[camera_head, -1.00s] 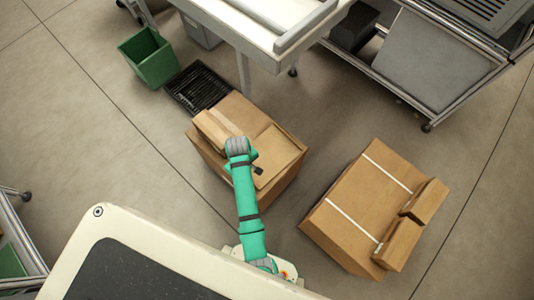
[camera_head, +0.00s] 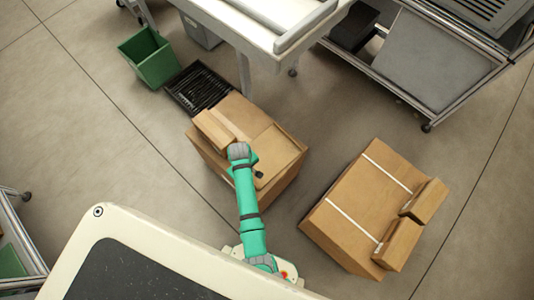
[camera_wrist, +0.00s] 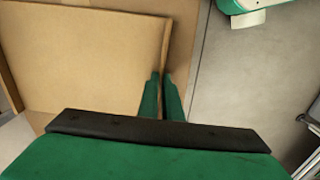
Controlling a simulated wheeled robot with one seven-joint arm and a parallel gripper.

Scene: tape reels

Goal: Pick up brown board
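The brown board (camera_head: 284,151) is a flat, rimmed panel lying on top of a large cardboard box in the head view. In the wrist view the board (camera_wrist: 85,55) fills the upper left, with its raised rim running down toward my fingers. My gripper (camera_wrist: 161,76) has its two green fingers close together, one on each side of that rim, with only a narrow gap between them. They look shut on the rim. In the head view my wrist hides part of the board and most of the gripper.
A smaller carton (camera_head: 214,130) lies beside the board on the same box (camera_head: 210,158). A black crate (camera_head: 198,88), a green bin (camera_head: 148,57) and a white table (camera_head: 255,28) stand behind. Another strapped box (camera_head: 350,205) with small cartons is at right, across bare floor.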

